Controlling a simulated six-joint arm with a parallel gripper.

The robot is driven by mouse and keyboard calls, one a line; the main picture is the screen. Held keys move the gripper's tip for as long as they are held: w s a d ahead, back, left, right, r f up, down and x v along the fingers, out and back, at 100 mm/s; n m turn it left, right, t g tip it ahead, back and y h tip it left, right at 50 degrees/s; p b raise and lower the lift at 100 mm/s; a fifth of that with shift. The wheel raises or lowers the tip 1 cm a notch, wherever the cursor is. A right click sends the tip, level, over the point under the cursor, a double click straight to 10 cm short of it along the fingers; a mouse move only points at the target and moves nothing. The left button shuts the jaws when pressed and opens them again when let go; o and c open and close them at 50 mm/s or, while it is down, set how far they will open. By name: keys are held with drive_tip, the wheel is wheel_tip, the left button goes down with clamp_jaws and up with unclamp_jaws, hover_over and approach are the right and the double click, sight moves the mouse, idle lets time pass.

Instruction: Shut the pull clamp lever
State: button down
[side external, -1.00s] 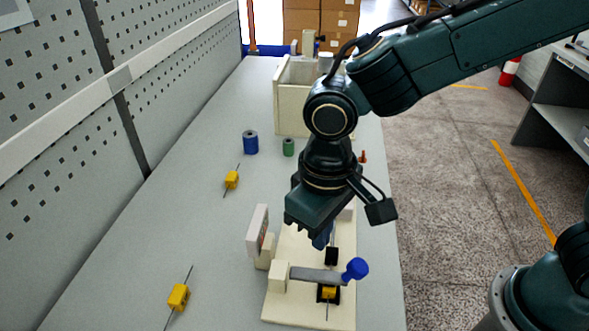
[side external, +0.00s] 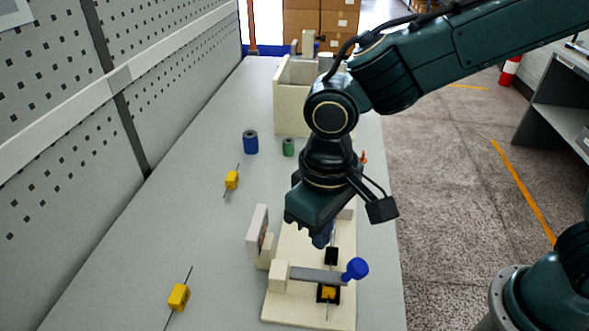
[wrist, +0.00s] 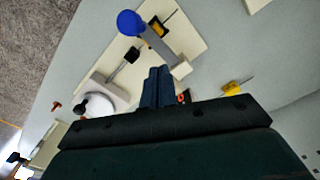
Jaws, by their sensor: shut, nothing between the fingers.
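The pull clamp lever is a flat grey bar (side external: 316,275) with a blue knob (side external: 356,268) at its right end, on a cream base plate (side external: 283,311). It lies across a yellow spindle part (side external: 328,292) in a black holder. In the wrist view the grey bar (wrist: 160,46) and blue knob (wrist: 130,22) also show. My gripper (side external: 322,240) is shut and empty, above the plate and behind the lever, apart from it in the picture. In the wrist view its blue fingers (wrist: 158,86) are together. Whether the lever is fully clamped cannot be told.
A cream upright panel (side external: 257,231) stands at the plate's left. Yellow spindle parts (side external: 178,297) (side external: 232,180), a blue cylinder (side external: 250,142) and a green cylinder (side external: 288,147) are on the table. A cream open box (side external: 294,107) is at the back. The table left of the plate is mostly free.

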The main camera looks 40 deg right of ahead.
wheel_tip(320, 180, up, 8)
idle(0.9)
drive_tip(key=shift+d, duration=0.15)
drive_tip(key=s+d+r+m+t+y, duration=0.1)
drive_tip(key=d+r, duration=0.1)
drive_tip(key=d, duration=0.6)
drive_tip(key=s+d+r+m+t, duration=0.1)
drive_tip(key=s+d+r+t, duration=0.1)
drive_tip(key=d, duration=0.5)
drive_tip(key=s+d+f+m+t+h, duration=0.1)
drive_tip(key=s+d+t, duration=0.1)
drive_tip(key=s+d, duration=0.6)
drive_tip(key=shift+d+t, duration=0.3)
drive_tip(key=shift+d, duration=0.7)
